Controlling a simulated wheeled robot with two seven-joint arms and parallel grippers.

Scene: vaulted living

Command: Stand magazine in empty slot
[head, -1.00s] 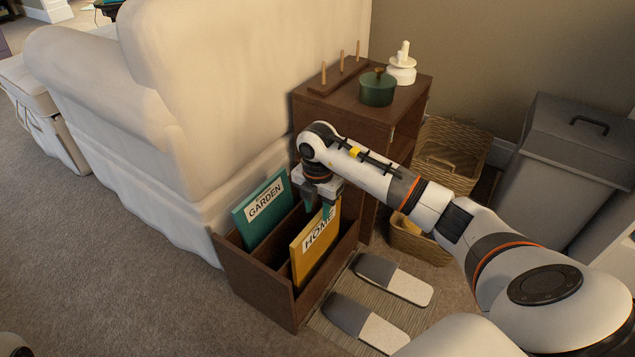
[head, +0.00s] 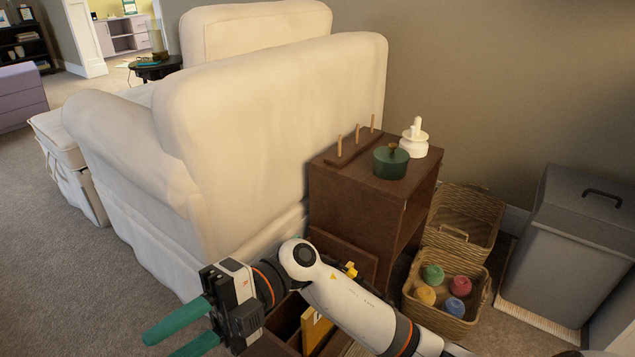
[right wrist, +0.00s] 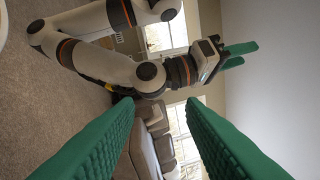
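The yellow magazine (head: 314,330) stands in the brown magazine rack (head: 272,346) at the bottom of the head view. My right arm covers much of both, and the teal magazine is mostly or wholly hidden behind it. My right gripper (head: 182,332) is up and to the left of the rack, clear of it, its green fingers pointing left. The right wrist view shows these fingers (right wrist: 158,140) spread wide with nothing between them. My left gripper (right wrist: 238,56) shows at the top of that view, its fingers seen close together; I cannot tell their gap.
A brown cabinet (head: 340,190) with a green pot (head: 391,161) and a white stacked object (head: 414,138) stands behind the rack. A cream armchair (head: 265,130) is to the left. Wicker baskets (head: 452,325) and a grey bin (head: 580,240) are at right. Carpet at left is clear.

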